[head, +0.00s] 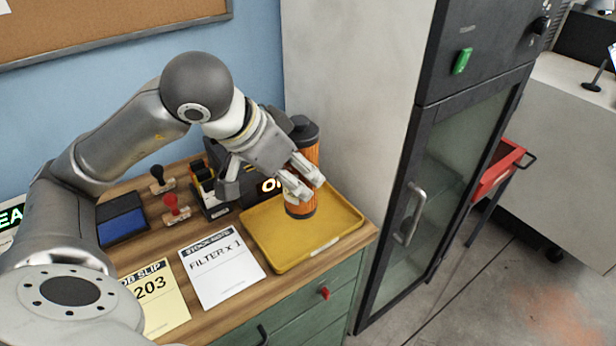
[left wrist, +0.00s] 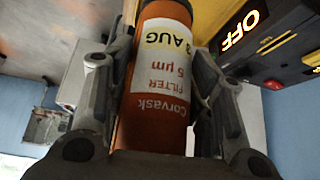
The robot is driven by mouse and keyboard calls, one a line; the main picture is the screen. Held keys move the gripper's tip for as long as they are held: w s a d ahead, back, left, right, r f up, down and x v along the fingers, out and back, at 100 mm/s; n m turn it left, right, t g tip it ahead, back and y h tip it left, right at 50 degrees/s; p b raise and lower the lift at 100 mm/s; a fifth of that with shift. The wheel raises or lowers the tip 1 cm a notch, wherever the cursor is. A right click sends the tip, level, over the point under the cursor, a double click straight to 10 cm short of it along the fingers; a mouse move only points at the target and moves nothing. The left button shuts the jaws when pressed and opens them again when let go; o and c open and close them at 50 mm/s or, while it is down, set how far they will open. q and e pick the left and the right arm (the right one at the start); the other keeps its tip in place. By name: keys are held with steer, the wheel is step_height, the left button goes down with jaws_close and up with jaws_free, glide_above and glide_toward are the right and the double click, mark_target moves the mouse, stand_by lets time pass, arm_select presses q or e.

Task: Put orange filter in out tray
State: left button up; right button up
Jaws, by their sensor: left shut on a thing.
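The orange filter (head: 301,208) is a cylinder with dark ends, upright at the yellow out tray (head: 262,246). My left gripper (head: 305,186) is shut on its middle, one finger on each side. I cannot tell whether the filter's base touches the tray floor. My right gripper is not in view.
A sheet reading "FILTER x 1" (head: 222,272) and a yellow slip (head: 160,300) lie left of the tray. Stamps (head: 175,208), a blue ink pad (head: 122,222) and a dark device with a lit display stand behind. A glass-doored cabinet (head: 440,170) stands right of the bench.

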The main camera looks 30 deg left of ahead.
arm_select(q)
steer(key=shift+w+a+f+p, duration=0.3)
steer(key=shift+w+f, duration=0.9)
steer(key=shift+f, duration=0.45)
steer(key=shift+w+a+f+p, duration=0.3)
steer(key=shift+w+f, duration=0.95)
steer(key=shift+f, duration=0.4)
steer(key=shift+w+a+f+p, duration=0.3)
steer(key=shift+w+f, duration=0.9)
steer(key=shift+f, duration=0.55)
steer(key=shift+f, duration=0.2)
steer(key=o, duration=1.3)
